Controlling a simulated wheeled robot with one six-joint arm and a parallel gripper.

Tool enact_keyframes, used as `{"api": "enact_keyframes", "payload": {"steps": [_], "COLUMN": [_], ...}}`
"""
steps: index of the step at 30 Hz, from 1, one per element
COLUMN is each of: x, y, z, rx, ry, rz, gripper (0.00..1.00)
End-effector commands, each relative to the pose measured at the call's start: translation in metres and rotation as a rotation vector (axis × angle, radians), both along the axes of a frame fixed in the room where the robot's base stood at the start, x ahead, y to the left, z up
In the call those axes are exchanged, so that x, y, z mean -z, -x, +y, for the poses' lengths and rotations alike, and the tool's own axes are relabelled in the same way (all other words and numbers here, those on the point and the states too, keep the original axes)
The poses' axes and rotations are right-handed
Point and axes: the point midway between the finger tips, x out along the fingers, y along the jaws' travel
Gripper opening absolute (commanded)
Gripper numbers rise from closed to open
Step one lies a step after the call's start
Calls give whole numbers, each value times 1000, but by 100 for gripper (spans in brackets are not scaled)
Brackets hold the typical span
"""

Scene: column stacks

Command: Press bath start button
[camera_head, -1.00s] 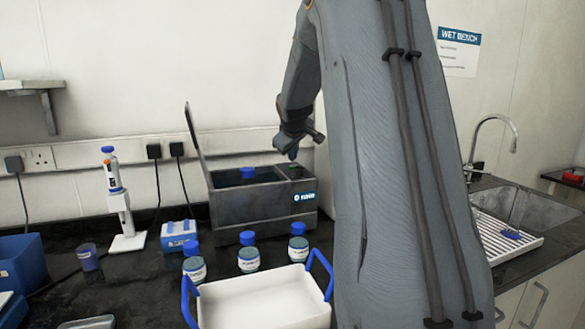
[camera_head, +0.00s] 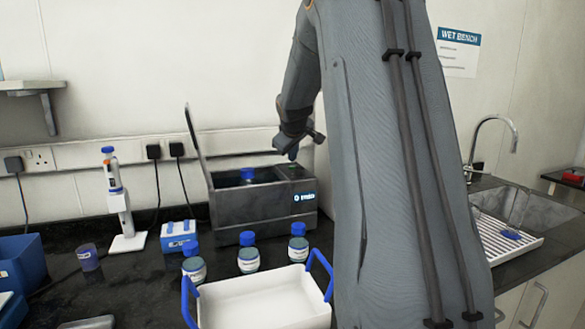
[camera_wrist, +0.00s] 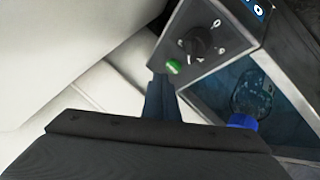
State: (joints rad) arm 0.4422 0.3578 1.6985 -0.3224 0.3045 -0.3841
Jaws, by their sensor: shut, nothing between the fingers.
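The bath (camera_head: 240,208) is a dark grey box on the bench with its lid (camera_head: 194,140) raised at the left. A blue-capped bottle (camera_head: 247,175) stands in it; it also shows in the wrist view (camera_wrist: 243,121). In the wrist view, the bath's control panel (camera_wrist: 205,68) has a black knob (camera_wrist: 197,44) and a green start button (camera_wrist: 174,67). My gripper (camera_wrist: 160,80) is shut and empty, its tips close to the green button; contact cannot be told. In the head view my gripper (camera_head: 292,154) is over the bath's right end.
Several blue-capped bottles (camera_head: 248,258) stand in front of the bath, behind a white tray (camera_head: 262,303) with blue handles. A pipette stand (camera_head: 122,215) and a small blue box (camera_head: 178,235) are at the left. A sink (camera_head: 520,210) is at the right.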

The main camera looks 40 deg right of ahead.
Motion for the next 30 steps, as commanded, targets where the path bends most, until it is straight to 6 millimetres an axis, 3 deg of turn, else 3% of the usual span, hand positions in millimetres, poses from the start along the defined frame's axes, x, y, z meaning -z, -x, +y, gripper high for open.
{"api": "enact_keyframes", "payload": {"steps": [30], "x": [9], "y": [0], "z": [0], "rx": [0], "ry": [0], "rz": [0], "gripper": [0]}}
